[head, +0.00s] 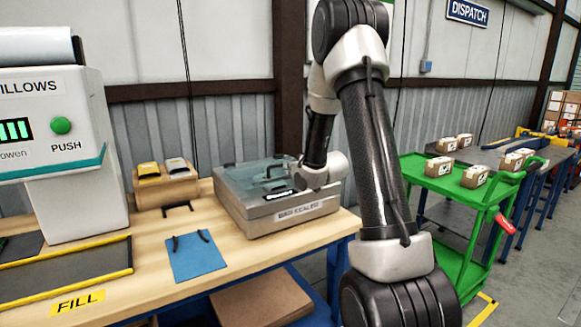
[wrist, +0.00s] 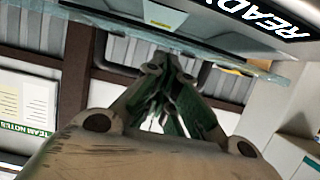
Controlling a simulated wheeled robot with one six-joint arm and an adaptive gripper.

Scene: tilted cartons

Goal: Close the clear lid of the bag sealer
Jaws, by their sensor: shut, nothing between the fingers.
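The bag sealer (head: 292,212) is a grey metal box on the wooden bench in the head view, with its name label on the front. Its clear lid (head: 236,176) lies low over the top, close to flat; I cannot tell whether it is fully down. My gripper (head: 272,173) is at the lid, reaching in from the right, partly hidden by my wrist and the tinted pane. In the wrist view my gripper (wrist: 165,70) is shut and empty, its fingertips near the edge of the clear lid (wrist: 130,35). Contact is unclear. A READY panel (wrist: 270,15) shows at upper right.
A white machine (head: 62,150) with a green button stands at the left. A box with yellow-topped items (head: 165,186) and a blue mat (head: 195,257) are on the bench. A green cart (head: 455,188) with small cartons stands at the right.

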